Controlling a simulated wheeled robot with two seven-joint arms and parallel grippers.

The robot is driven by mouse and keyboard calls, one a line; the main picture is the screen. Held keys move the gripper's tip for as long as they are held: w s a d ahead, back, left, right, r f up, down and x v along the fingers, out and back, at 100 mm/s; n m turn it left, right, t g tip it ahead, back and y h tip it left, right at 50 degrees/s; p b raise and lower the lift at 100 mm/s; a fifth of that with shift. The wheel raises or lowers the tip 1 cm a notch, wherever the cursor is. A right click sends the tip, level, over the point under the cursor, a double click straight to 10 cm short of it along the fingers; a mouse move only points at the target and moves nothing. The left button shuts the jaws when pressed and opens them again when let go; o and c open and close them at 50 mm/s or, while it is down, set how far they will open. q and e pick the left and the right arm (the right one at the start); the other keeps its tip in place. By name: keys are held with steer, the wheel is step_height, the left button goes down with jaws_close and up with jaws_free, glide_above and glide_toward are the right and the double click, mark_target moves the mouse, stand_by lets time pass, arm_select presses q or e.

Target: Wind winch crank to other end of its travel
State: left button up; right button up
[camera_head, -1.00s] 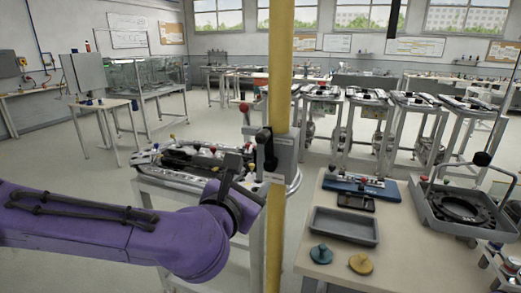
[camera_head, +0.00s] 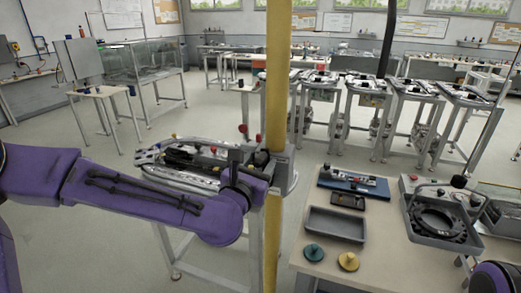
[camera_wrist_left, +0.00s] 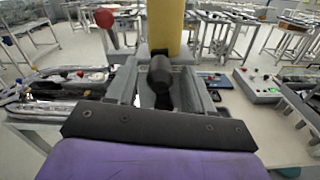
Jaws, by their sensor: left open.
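The winch, a grey box (camera_head: 285,160), stands on the right end of a bench, partly behind a yellow post. A red ball knob (camera_head: 243,128) rises beside it and shows large at upper left in the left wrist view (camera_wrist_left: 104,18). A black cylindrical grip (camera_wrist_left: 160,75), apparently the crank handle, lies between my left gripper's fingers in the wrist view. My left gripper (camera_head: 235,160) is open at the winch, the fingers (camera_wrist_left: 158,85) on either side of the grip. I cannot tell whether they touch it. The crank arm is mostly hidden. My right gripper is not seen.
The yellow post (camera_head: 278,80) stands upright close by my left gripper. A right-hand table holds a grey tray (camera_head: 335,224), a teal disc (camera_head: 314,252), a yellow disc (camera_head: 348,262) and a larger tray with a black ring (camera_head: 437,218). Floor is free at left.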

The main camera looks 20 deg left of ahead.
arm_select(q)
steer(key=shift+w, duration=0.65)
steer(key=shift+s, duration=0.1)
jaws_close()
steer(key=shift+d+m, duration=0.15)
steer(key=shift+m, duration=0.15)
